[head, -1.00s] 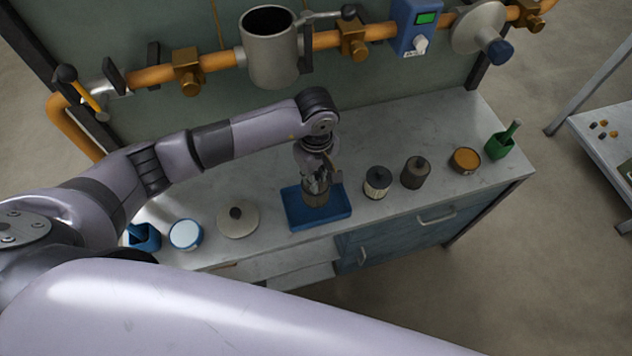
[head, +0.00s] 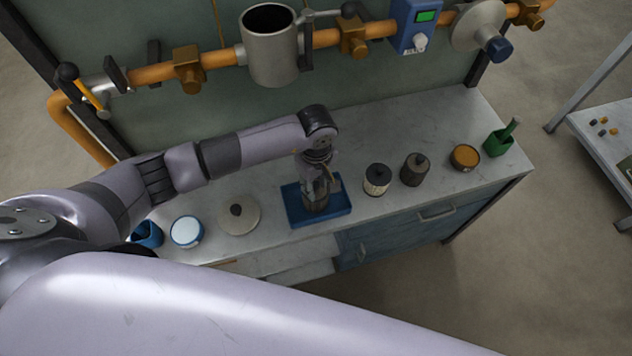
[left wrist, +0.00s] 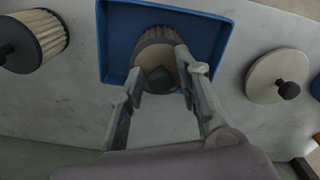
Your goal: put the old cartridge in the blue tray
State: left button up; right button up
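The old cartridge (head: 316,203), a brownish pleated cylinder with a dark cap and knob, stands upright in the blue tray (head: 342,211). In the left wrist view, the cartridge (left wrist: 158,52) is inside the tray (left wrist: 117,35). My left gripper (head: 321,188) reaches down over the tray. Its two fingers (left wrist: 160,72) lie against opposite sides of the cartridge, shut on it. The cartridge's underside is hidden, so its contact with the tray floor cannot be seen. My right gripper is not in view.
A pale pleated cartridge (head: 377,179) and a dark one (head: 415,170) stand right of the tray. A round lid (head: 238,216) with a knob lies left. An orange pipe with an open housing (head: 270,50) runs behind the bench. Clear bench lies behind the tray.

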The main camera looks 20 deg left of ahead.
pick_arm(q)
jog(key=shift+o, duration=0.5)
jog(key=shift+r, duration=0.55)
notch_tip(320, 180, up, 11)
jog(key=b, duration=0.3)
jog(key=shift+r, duration=0.15)
